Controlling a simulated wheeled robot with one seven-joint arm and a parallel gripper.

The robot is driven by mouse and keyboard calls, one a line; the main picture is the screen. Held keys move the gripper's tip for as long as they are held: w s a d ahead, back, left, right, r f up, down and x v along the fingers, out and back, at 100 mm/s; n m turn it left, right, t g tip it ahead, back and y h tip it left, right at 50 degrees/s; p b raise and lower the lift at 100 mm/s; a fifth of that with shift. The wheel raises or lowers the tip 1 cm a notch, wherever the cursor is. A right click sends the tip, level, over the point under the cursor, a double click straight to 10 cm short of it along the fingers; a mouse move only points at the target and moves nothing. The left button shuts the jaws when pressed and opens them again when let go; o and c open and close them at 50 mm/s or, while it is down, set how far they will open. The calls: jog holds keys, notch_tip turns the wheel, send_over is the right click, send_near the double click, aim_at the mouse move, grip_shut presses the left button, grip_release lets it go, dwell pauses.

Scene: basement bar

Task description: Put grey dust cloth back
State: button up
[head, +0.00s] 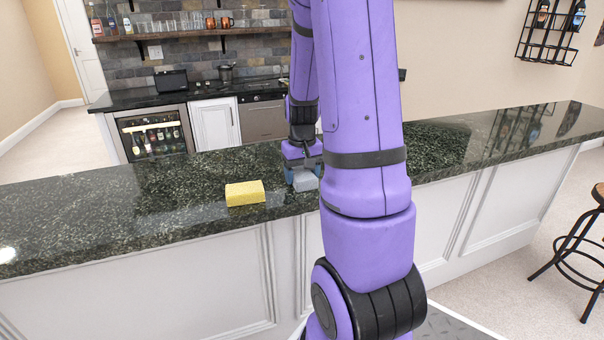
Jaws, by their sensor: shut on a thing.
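The grey dust cloth (305,184) shows as a small grey block at the dark stone bar counter (165,192), near its front edge. My gripper (302,177) points down over the counter and is shut on the cloth. My purple arm stands in front and hides the right side of the gripper and perhaps part of the cloth. I cannot tell whether the cloth touches the counter or is just above it.
A yellow sponge (245,193) lies on the counter left of my gripper. The counter is bare further left and to the right. A bar stool (585,250) stands at the right. A back counter with a bottle fridge (152,135) and a shelf (190,34) are behind.

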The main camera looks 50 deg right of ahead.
aim_at(302, 173)
jog(key=o, duration=0.9)
jog(key=shift+c, duration=0.2)
notch_tip(302, 173, up, 11)
jog(key=a+r+n+t, duration=0.1)
jog(key=a+r, duration=0.4)
jog(key=a, duration=0.2)
jog(key=s+a+r+n+t, duration=0.2)
jog(key=s+a, duration=0.3)
jog(key=a, duration=0.4)
jog(key=s+a+r+n+t, duration=0.2)
jog(key=s+a, duration=0.4)
jog(key=a, duration=0.4)
jog(key=shift+s+a+r+n, duration=0.3)
jog(key=shift+r+n, duration=0.4)
jog(key=shift+r, duration=0.2)
